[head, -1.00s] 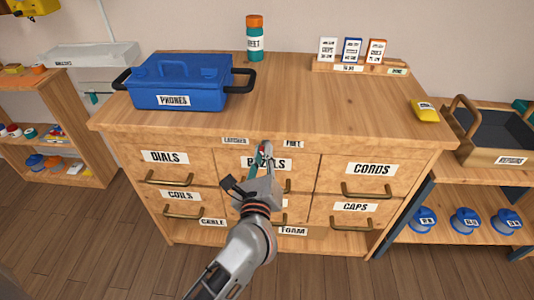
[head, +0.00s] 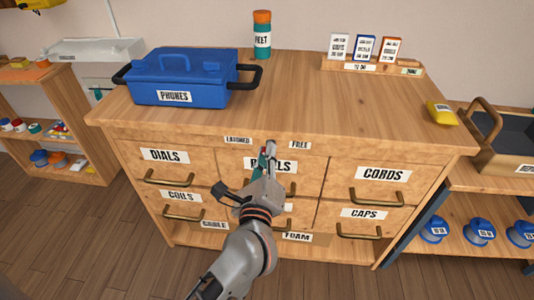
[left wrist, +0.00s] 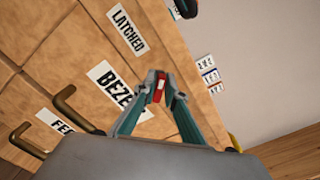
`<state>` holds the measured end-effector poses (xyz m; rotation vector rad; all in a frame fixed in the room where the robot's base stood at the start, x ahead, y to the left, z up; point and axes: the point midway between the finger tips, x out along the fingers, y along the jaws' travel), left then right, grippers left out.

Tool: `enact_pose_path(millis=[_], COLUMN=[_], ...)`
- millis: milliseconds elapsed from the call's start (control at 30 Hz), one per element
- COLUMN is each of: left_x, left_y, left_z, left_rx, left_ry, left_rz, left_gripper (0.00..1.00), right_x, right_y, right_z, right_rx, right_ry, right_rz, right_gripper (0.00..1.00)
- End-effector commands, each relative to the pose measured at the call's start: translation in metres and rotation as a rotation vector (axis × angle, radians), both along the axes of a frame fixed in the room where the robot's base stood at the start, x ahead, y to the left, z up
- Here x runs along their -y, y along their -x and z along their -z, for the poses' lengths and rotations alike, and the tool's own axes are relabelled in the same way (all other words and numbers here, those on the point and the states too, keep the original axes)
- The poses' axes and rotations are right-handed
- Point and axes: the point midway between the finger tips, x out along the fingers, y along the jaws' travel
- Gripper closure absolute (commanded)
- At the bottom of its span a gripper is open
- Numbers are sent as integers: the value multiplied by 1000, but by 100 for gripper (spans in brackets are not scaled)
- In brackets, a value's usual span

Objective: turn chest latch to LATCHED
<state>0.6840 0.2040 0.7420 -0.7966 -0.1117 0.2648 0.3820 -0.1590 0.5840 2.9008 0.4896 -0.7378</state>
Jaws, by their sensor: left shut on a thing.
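The wooden chest (head: 300,115) stands ahead with a LATCHED label (head: 238,140) on the left and a FREE label (head: 300,145) on the right of its upper front strip. The LATCHED label also shows in the left wrist view (left wrist: 127,30). My left gripper (head: 268,152) is at the strip between the labels, nearer the middle. In the left wrist view, my left gripper (left wrist: 160,88) is shut on a small red and white piece (left wrist: 159,87), which appears to be the chest latch. Its fingers hide most of the latch, so its exact angle is unclear. My right gripper is out of view.
A blue PHONES toolbox (head: 183,78) sits on the chest top at left. A FEET bottle (head: 262,35), a card rack (head: 370,68) and a yellow item (head: 441,113) are also on top. Drawer handles (head: 380,198) stick out below the strip. The middle top is clear.

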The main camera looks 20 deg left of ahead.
Motion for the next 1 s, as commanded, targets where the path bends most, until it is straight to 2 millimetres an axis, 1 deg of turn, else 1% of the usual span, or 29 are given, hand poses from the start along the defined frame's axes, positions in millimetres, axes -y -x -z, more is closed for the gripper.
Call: enact_pose_path(millis=[67,100,367,467,567,900,1000], left_x=[0,0,0,1,5,23,27], left_y=[0,0,1,5,17,82,97], left_z=[1,1,0,1,2,2,1], left_rx=[-1,-1,-1,-2,-4,-4,-3], left_ry=[0,0,-1,-1,0,0,0], left_rz=[0,0,-1,0,1,0,0], left_gripper=[100,85,85,85,85,85,85], right_x=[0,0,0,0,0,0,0], right_y=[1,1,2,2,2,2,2], right_z=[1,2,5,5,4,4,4], right_rx=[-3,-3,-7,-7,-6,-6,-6], right_ry=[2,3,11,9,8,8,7], right_rz=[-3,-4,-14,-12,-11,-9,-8], right_gripper=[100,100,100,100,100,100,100])
